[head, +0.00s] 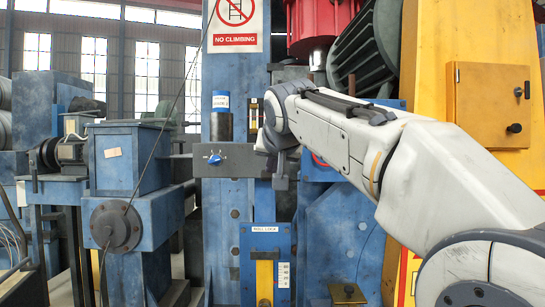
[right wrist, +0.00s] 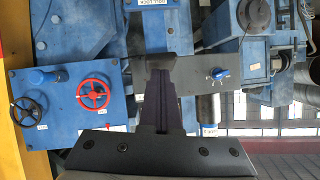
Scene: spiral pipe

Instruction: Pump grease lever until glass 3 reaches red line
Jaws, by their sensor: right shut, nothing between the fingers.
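My right gripper (head: 281,182) is in front of the right end of a dark grey plate (head: 240,162). In the right wrist view its dark fingers (right wrist: 160,64) are together with nothing held, overlapping the plate's end; contact cannot be told. The plate carries a blue knob (head: 214,158), also in the wrist view (right wrist: 219,74). A dark cylinder with a blue cap (head: 221,102) stands above the plate. A small yellowish gauge-like strip (head: 254,113) shows beside it, partly hidden by my arm. I cannot identify the grease lever, glass 3 or its red line. My left gripper is out of view.
A blue panel with a red handwheel (right wrist: 93,94) and a black handwheel (right wrist: 27,112) is close to my right wrist. A blue roll-lock panel (head: 245,250) is below the plate. Yellow machinery (head: 425,50) and a blue machine block (head: 130,165) flank the area.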

